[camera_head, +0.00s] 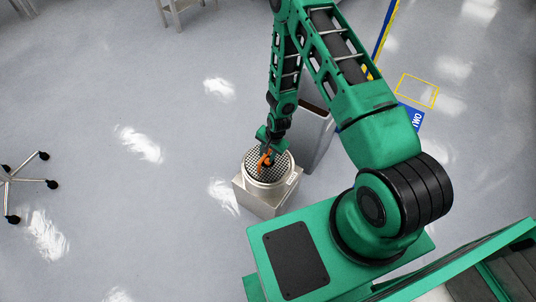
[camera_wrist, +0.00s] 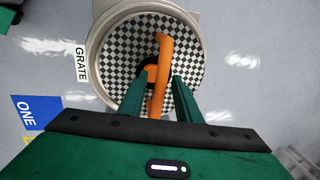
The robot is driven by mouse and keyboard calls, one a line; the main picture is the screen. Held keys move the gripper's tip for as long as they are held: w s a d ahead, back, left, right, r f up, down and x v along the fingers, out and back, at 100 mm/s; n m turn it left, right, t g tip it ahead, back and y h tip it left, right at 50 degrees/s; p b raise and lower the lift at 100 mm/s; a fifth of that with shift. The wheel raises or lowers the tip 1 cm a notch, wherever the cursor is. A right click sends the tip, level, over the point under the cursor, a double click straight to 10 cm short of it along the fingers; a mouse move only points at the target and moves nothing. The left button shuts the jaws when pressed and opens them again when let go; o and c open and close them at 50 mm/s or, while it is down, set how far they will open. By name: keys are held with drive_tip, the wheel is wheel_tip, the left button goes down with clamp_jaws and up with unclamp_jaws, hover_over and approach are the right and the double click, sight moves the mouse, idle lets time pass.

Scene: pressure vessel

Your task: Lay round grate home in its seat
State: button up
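The round grate (camera_wrist: 122,50) is a black-and-white chequered disc with a tall orange handle (camera_wrist: 163,48) standing up from it. It lies level within a pale round rim (camera_wrist: 97,75), and a label reading "GRATE" is beside the rim at left. In the head view the grate (camera_head: 254,158) shows inside the pale round vessel (camera_head: 268,194). Whether it rests fully down is not clear. My gripper (camera_wrist: 161,80) is over the grate, with one green finger on each side of the orange handle.
The vessel stands on a pale box-shaped base (camera_head: 242,199). A grey bin or cabinet (camera_head: 317,140) stands close behind it at right. A wheeled chair base (camera_head: 12,182) is at far left. The floor left of the vessel is clear.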

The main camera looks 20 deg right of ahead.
wheel_tip(320, 180, up, 12)
drive_tip(key=s+d, duration=0.1)
drive_tip(key=s, duration=0.1)
drive_tip(key=shift+d, duration=0.2)
idle(0.3)
drive_tip(key=s+d+r+n+h, duration=0.1)
drive_tip(key=s+d+r, duration=0.1)
drive_tip(key=d+r, duration=0.45)
drive_tip(key=s+d+r+n+g, duration=0.1)
drive_tip(key=s+d+r, duration=0.15)
drive_tip(key=r, duration=0.75)
drive_tip(key=s+d+r+n+h, duration=0.1)
drive_tip(key=s+d+r, duration=0.1)
drive_tip(key=d+r, duration=0.45)
drive_tip(key=s+r, duration=0.8)
drive_tip(key=s, duration=0.3)
drive_tip(key=s+d+r+n+y, duration=0.1)
drive_tip(key=s+r, duration=0.8)
drive_tip(key=s, duration=0.2)
drive_tip(key=shift+s+d+g, duration=0.2)
drive_tip(key=shift+s+g, duration=0.2)
drive_tip(key=shift+o, duration=0.4)
